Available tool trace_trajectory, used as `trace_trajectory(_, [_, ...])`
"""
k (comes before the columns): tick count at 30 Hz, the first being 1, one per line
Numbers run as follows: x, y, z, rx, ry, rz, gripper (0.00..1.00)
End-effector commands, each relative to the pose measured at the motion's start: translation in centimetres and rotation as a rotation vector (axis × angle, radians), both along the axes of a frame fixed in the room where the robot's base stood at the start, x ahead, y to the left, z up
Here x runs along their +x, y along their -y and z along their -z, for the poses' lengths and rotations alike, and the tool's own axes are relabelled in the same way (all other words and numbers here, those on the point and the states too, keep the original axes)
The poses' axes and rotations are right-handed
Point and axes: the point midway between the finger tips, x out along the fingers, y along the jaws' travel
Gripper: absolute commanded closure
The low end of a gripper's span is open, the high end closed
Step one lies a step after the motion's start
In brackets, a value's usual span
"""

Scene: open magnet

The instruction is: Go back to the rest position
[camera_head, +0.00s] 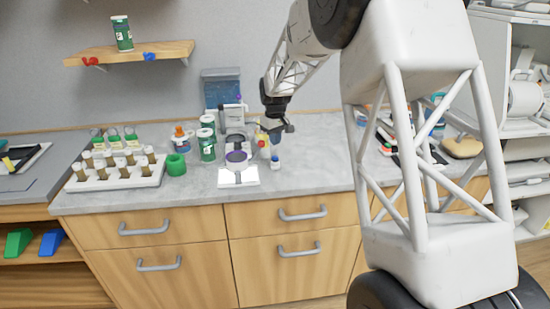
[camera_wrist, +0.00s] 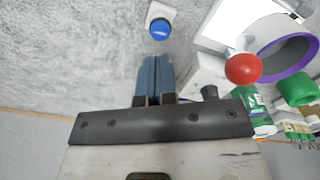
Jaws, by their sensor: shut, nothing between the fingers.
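My gripper (camera_head: 276,134) hangs above the grey countertop in the head view. In the wrist view its two blue-grey fingers (camera_wrist: 155,76) are pressed together with nothing between them. A small white piece with a blue top (camera_wrist: 160,27) stands on the counter just beyond the fingertips. It also shows below the gripper in the head view (camera_head: 275,163). A white device with a purple-rimmed ring (camera_wrist: 287,57) stands to the right in the wrist view, with a red ball (camera_wrist: 243,68) in front of it. The same device shows left of the gripper in the head view (camera_head: 236,158).
A white rack of vials (camera_head: 118,175), a green ring (camera_head: 176,165) and green-white jars (camera_head: 206,145) stand left on the counter. A wooden shelf (camera_head: 130,53) holds another jar. Clutter lies to the right behind my arm. The counter's front strip is mostly clear.

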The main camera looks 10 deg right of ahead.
Motion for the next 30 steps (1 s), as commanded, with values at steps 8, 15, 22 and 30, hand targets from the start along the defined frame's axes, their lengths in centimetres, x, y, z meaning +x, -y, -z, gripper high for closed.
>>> trace_trajectory(8, [0.0,0.0,-0.9,0.000,0.000,0.000,1.00])
trace_trajectory(15, [0.0,0.0,-0.9,0.000,0.000,0.000,1.00])
trace_trajectory(22, [-0.9,0.2,-1.8,0.000,0.006,0.009,1.00])
trace_trajectory(30, [-5.1,0.9,-5.0,0.001,0.026,0.053,1.00])
